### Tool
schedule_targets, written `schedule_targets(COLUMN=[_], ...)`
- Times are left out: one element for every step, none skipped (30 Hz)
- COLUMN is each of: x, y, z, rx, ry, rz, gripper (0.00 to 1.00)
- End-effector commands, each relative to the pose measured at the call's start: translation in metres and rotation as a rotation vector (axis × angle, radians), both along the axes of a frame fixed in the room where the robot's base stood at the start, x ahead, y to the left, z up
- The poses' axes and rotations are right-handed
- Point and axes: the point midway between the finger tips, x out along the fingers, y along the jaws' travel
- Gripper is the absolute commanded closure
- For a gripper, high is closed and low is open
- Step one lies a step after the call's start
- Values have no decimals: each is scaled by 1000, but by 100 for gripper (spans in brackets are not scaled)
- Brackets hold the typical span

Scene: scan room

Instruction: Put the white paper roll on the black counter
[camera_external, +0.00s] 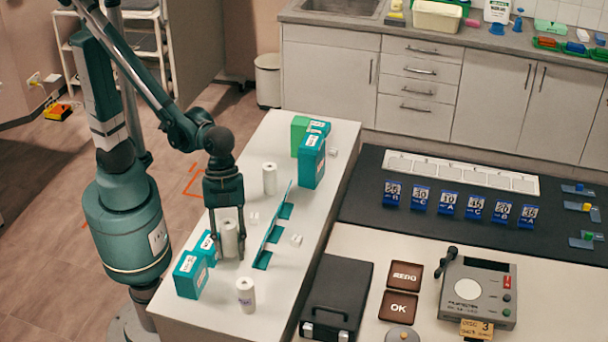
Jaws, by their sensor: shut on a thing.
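My gripper (229,252) points down over the white bench and is shut on a white paper roll (229,238). The roll stands upright between the fingers, at or just above the bench top; I cannot tell whether it touches. A second white roll (269,179) stands upright behind it, and a third white roll (246,295) with a printed label stands in front. The black counter (365,210) is a dark surface to the right, beyond the white bench.
Teal boxes (312,162) stand behind and more teal boxes (191,275) in front. A teal angled panel (272,232) stands right of my gripper. The black counter holds a white slotted strip (460,172), blue number cards (447,203) and small blue items (580,207). Its left part is bare.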

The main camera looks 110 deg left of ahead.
Motion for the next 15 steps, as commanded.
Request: schedule_targets(x=[0, 0, 0, -1, -1, -1, 0, 0, 0, 0, 0, 0, -1, -1, 0], y=[0, 0, 0, 0, 0, 0, 0, 0, 0, 0, 0, 0, 0, 0, 0], z=[4, 6, 10, 13, 16, 21, 23, 25, 28, 31, 33, 37, 40, 43, 46], rx=[0, 0, 0, 0, 0, 0, 0, 0, 0, 0, 0, 0, 0, 0, 0], ry=[0, 0, 0, 0, 0, 0, 0, 0, 0, 0, 0, 0, 0, 0, 0], rz=[0, 0, 0, 0, 0, 0, 0, 0, 0, 0, 0, 0, 0, 0, 1], gripper=[89, 89, 89, 89, 89, 89, 89, 89, 89, 89, 89, 89, 89, 89, 89])
